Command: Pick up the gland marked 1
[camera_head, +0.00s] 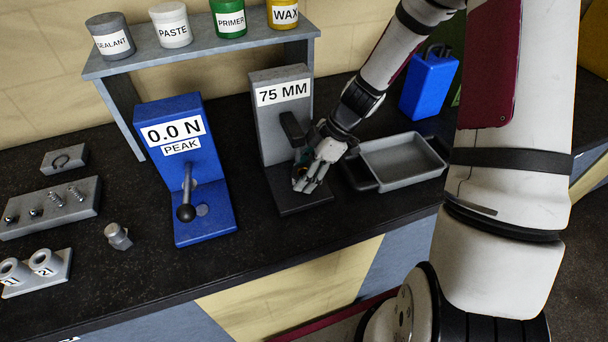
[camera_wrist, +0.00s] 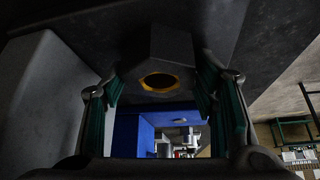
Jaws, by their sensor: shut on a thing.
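My gripper (camera_head: 314,172) is at the foot of the grey stand marked 75 MM (camera_head: 283,104), below its dark lever. In the wrist view, my gripper (camera_wrist: 165,105) has its green-padded fingers on either side of a grey faceted piece (camera_wrist: 172,48) with a yellow ring around a dark hole. It is shut on this piece; no number shows on it. At the far left, two pale hollow cylinders marked 1 (camera_head: 13,271) and 2 (camera_head: 45,261) stand on a grey base. I cannot tell which piece is the gland marked 1.
The blue press (camera_head: 186,165) reading 0.0 N stands left of my gripper. A metal hex piece (camera_head: 118,236) lies on the dark bench. An empty grey tray (camera_head: 402,162) is right of my gripper. A shelf (camera_head: 205,50) with several cans stands behind.

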